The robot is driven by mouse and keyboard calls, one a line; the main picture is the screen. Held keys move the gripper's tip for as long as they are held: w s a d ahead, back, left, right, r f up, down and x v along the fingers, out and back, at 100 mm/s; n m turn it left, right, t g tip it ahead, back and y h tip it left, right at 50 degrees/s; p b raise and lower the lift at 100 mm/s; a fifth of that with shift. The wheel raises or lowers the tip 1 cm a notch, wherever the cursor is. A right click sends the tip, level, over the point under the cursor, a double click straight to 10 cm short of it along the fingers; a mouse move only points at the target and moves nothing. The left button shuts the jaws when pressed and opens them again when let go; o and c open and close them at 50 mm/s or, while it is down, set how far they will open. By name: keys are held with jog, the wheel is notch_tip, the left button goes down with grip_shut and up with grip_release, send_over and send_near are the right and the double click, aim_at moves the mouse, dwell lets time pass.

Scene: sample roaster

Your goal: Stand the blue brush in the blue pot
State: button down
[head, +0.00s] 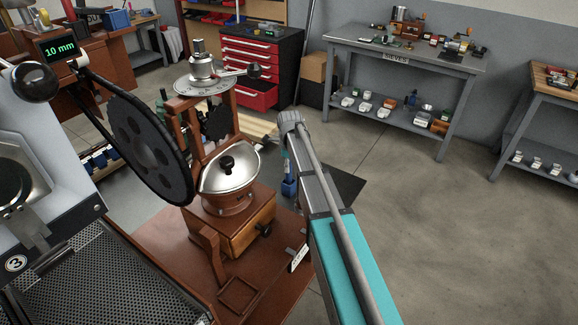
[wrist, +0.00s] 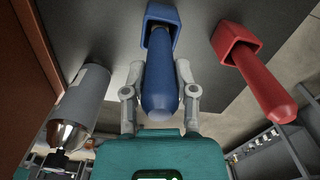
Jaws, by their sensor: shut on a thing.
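The blue brush (wrist: 159,92) points its rounded handle end toward the wrist camera. My gripper (wrist: 161,72) is shut on this handle, one finger on each side. The blue pot (wrist: 174,14), square and open-topped, lies beyond the fingers. The brush's far end runs inside the pot's rim; whether it touches the bottom is hidden. In the head view the blue pot (head: 289,188) stands on the floor side of the wooden stand, partly behind my arm. My gripper is mostly hidden there.
A red pot (wrist: 231,38) with a red handle (wrist: 265,92) leaning out stands to the right in the wrist view. A grey cylinder (wrist: 84,98) is at left. The roaster (head: 228,176) stands close left of my arm; open floor (head: 450,230) lies right.

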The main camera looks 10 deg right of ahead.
jog(key=shift+f+b, duration=0.3)
jog(key=shift+f, duration=0.15)
jog(key=shift+c, duration=1.6)
grip_release()
jog(key=shift+r, duration=0.2)
jog(key=s+d+r+t+y+p, duration=0.1)
jog(key=r+y+p, duration=0.3)
jog(key=r+p, duration=0.8)
jog(key=d+r+t+y+p, duration=0.3)
jog(key=r+p, duration=0.8)
jog(key=r, duration=0.7)
jog(key=shift+s+r+m+t+y+p, duration=0.2)
jog(key=shift+s+m+t+y+p, duration=0.2)
jog(key=shift+t+y, duration=0.3)
